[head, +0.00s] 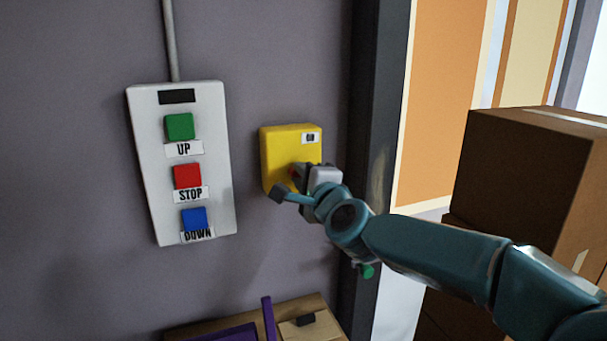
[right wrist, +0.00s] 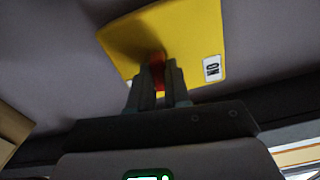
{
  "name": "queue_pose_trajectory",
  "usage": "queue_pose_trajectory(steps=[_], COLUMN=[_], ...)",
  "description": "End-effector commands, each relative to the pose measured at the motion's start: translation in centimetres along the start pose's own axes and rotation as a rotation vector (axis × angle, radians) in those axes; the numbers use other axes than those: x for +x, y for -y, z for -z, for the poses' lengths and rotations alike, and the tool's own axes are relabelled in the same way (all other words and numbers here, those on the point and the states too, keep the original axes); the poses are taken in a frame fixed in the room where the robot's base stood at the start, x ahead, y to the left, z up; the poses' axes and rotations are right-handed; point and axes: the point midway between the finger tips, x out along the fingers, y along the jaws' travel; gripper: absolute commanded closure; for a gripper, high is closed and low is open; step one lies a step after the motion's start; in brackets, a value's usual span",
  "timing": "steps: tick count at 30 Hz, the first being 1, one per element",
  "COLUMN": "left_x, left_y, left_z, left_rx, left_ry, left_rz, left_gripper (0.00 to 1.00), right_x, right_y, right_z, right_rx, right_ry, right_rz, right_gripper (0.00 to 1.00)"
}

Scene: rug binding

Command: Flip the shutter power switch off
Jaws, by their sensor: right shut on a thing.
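The shutter power switch is a yellow box (head: 283,143) on the grey wall, with a small white label reading ON at its upper right. It also shows in the right wrist view (right wrist: 190,35), with the ON label at its right. A red lever (right wrist: 157,70) stands out from its face. My right gripper (right wrist: 160,80) is shut on the red lever, its two fingers on either side of it. In the head view my right gripper (head: 297,180) covers the box's lower part and most of the lever. My left gripper is not in view.
A white control panel (head: 212,150) with green UP, red STOP and blue DOWN buttons is on the wall to the left. Stacked cardboard boxes (head: 520,160) stand at the right, behind my right arm. A wooden surface with purple items (head: 268,318) is below.

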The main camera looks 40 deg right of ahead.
Motion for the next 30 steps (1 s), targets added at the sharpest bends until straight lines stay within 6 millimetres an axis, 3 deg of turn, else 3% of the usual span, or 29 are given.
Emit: queue_pose_trajectory(steps=[18,30], left_x=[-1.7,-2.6], left_y=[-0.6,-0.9], left_z=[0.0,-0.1], left_rx=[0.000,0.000], left_ry=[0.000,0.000], left_rz=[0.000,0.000], left_gripper=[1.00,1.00], right_x=[0.0,0.0], right_y=[0.7,0.8], right_z=[0.1,0.1], right_rx=[-0.579,-0.858], right_ry=[-0.007,-0.010], right_rz=[0.010,0.012], right_gripper=[1.00,1.00])
